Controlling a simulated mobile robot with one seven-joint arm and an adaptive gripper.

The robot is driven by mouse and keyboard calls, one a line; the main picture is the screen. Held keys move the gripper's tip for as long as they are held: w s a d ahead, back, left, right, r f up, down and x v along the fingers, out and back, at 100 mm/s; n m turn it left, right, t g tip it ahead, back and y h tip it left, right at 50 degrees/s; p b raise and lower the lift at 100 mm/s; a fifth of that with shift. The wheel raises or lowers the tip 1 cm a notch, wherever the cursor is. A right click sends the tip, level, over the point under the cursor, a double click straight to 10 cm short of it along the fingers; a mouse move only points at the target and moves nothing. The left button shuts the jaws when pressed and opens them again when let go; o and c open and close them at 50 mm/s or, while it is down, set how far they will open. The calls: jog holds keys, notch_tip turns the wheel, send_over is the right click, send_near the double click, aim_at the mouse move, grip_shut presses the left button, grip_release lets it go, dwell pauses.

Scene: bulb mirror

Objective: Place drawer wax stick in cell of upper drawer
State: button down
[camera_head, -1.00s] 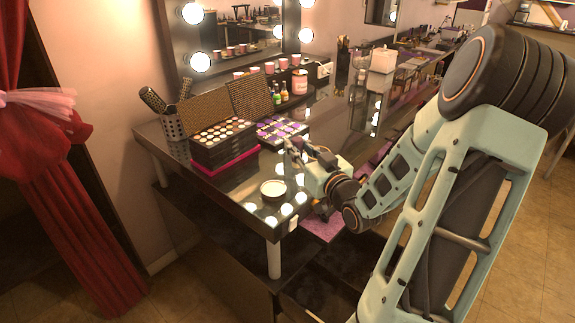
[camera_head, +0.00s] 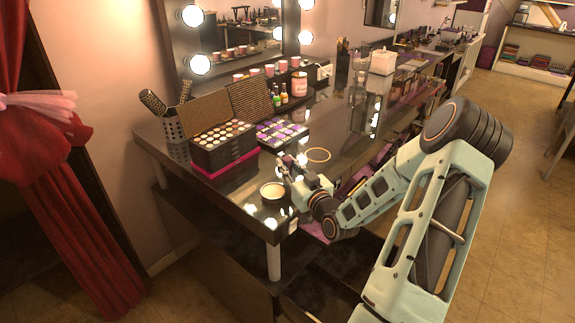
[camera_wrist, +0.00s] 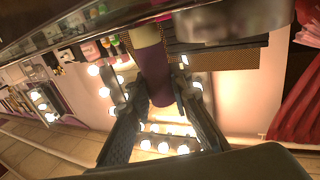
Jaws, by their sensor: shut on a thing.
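My gripper (camera_head: 287,167) is above the front part of the dark glossy vanity table, right of the round cream jar (camera_head: 273,191). In the wrist view my gripper (camera_wrist: 162,98) is shut on the wax stick (camera_wrist: 155,75), a purple cylinder with a pale band near its far end. The stick is between the two dark fingers. In the head view it is too small to make out clearly. A pink-lined space (camera_head: 314,231), possibly an open drawer, shows below the table edge, partly hidden by my arm. I cannot make out its cells.
A black makeup case (camera_head: 226,158) with a raised lid and a tray of purple pans (camera_head: 281,132) stand behind the jar. A gold ring (camera_head: 318,155) lies on the tabletop. A brush holder (camera_head: 174,138) stands left. A bulb-lit mirror (camera_head: 236,45) is at the back.

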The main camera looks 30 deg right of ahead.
jog(key=shift+f, duration=0.2)
jog(key=shift+f, duration=0.1)
jog(key=c, duration=1.8)
grip_release()
jog(key=shift+o, duration=0.2)
